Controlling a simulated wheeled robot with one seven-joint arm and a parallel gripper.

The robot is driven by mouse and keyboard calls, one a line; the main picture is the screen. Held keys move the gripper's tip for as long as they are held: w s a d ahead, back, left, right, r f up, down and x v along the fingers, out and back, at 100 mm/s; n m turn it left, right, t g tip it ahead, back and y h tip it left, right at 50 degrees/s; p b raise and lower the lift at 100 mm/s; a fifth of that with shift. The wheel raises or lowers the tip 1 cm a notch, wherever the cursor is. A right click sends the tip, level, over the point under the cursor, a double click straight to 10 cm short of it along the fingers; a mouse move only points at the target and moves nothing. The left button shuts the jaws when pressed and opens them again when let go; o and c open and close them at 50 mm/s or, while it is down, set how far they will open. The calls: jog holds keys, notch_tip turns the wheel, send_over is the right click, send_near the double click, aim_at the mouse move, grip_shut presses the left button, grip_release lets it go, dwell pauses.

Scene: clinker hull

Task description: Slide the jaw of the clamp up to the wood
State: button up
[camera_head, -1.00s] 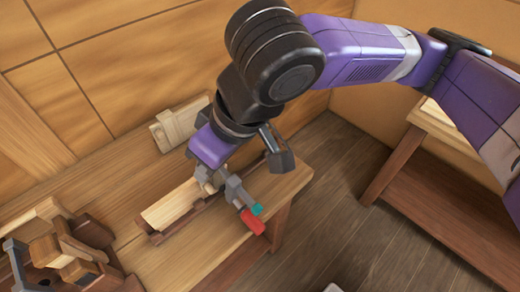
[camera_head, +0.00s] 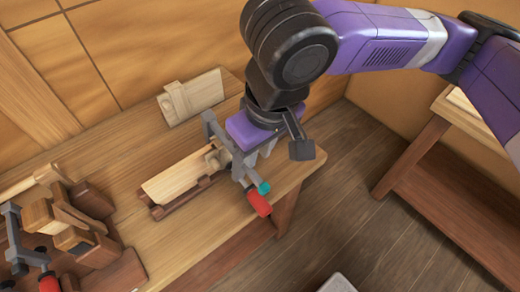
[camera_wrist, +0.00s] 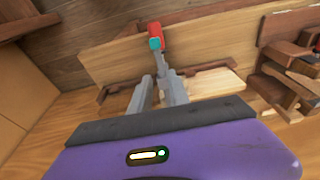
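The clamp (camera_head: 238,171) has a grey bar and frame, a teal collar and a red handle that hangs past the bench's front edge. It stands across the right end of a pale wood strip (camera_head: 175,180), which lies in a dark brown cradle. The red handle also shows in the wrist view (camera_wrist: 154,29). My gripper (camera_head: 250,158) is down close beside the clamp, on its right. In the wrist view, grey parts meet ahead of my purple palm, and finger and clamp are hard to tell apart. My fingertips and the jaw's contact with the wood are hidden.
A pale wood block (camera_head: 191,98) stands at the back of the bench (camera_head: 125,155). Brown wooden parts with another red-handled clamp (camera_head: 48,281) crowd the left front. Bare bench top lies between them and the cradle. Another wooden table (camera_head: 445,180) is at the right.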

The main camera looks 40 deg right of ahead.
aim_at(255, 175)
jog(key=shift+w+f+b, duration=0.3)
jog(key=shift+f+b, duration=0.65)
jog(key=shift+f, duration=0.5)
jog(key=shift+w+f+b, duration=0.25)
jog(key=shift+f+b, duration=0.7)
jog(key=shift+f, duration=0.45)
jog(key=shift+w+f+b, duration=0.3)
jog(key=shift+f+b, duration=0.65)
jog(key=shift+f, duration=0.5)
jog(key=shift+s, duration=0.25)
jog(key=shift+c, duration=0.4)
jog(key=shift+s, duration=0.3)
jog(key=shift+s, duration=0.6)
jog(key=shift+w, duration=0.15)
jog(key=shift+w+p, duration=0.3)
jog(key=shift+w, duration=0.2)
jog(key=shift+w, duration=2.15)
jog(key=shift+w+r+p, duration=0.35)
jog(key=shift+w+p, duration=0.2)
jog(key=shift+w, duration=0.2)
jog(key=shift+s, duration=0.1)
